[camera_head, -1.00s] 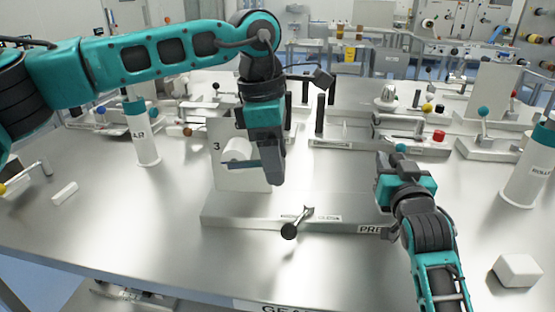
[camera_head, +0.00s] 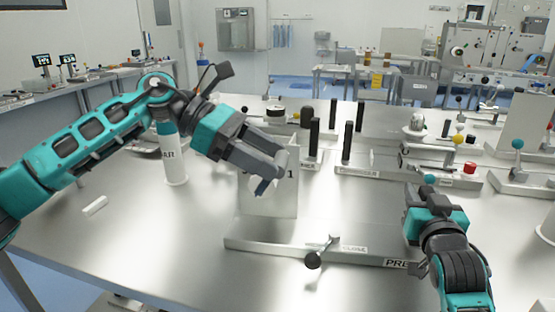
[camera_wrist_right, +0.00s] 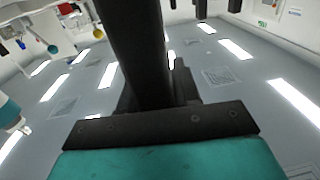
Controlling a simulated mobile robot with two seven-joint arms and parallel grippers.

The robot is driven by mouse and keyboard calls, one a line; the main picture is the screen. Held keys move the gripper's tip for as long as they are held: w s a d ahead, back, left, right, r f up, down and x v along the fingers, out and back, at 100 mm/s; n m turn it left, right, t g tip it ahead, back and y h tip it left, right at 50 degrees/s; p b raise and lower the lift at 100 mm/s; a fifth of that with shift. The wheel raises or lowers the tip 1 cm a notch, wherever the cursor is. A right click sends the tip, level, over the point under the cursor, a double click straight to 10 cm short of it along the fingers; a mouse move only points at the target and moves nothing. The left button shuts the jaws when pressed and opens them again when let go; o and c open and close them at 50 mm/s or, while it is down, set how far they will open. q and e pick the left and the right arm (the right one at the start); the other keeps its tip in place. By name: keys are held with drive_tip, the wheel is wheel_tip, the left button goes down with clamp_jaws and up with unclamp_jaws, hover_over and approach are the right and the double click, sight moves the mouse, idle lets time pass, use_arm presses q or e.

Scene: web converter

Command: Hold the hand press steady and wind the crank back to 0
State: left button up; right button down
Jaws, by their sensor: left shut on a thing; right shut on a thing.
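The hand press has a pale upright plate (camera_head: 284,202) on a long grey base (camera_head: 250,244) marked "PRE", the rest of the label hidden. A "1" shows at the plate's right side. A dark blue piece of the crank (camera_head: 263,188) shows in front of the plate. My left gripper (camera_head: 275,167) is shut on the crank, reaching in from the upper left; its fingers hide most of the crank and its grip.
A white labelled cylinder (camera_head: 173,155) stands left of the plate. Dark posts (camera_head: 348,130) and other fixtures stand behind. The tabletop at front left is mostly clear.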

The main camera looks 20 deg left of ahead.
use_arm(q)
drive_tip(key=shift+s+a+h, duration=0.15)
drive_tip(key=shift+a+h, duration=0.95)
drive_tip(key=shift+h, duration=0.35)
drive_tip(key=shift+s+a+h, duration=0.15)
drive_tip(key=shift+a+h, duration=0.9)
drive_tip(key=shift+h, duration=0.4)
use_arm(e)
drive_tip(key=shift+d+f, duration=0.1)
drive_tip(key=shift+f, duration=0.55)
use_arm(q)
drive_tip(key=o, duration=1.4)
drive_tip(key=shift+t, duration=0.3)
drive_tip(key=shift+o, duration=0.2)
drive_tip(key=shift+a+f, duration=0.1)
drive_tip(key=shift+a, duration=0.1)
drive_tip(key=s+a, duration=0.1)
drive_tip(key=a, duration=1)
drive_tip(key=shift+a, duration=0.4)
drive_tip(key=shift+r+p, duration=0.45)
drive_tip(key=shift+p, duration=0.1)
use_arm(e)
drive_tip(key=shift+r, duration=0.3)
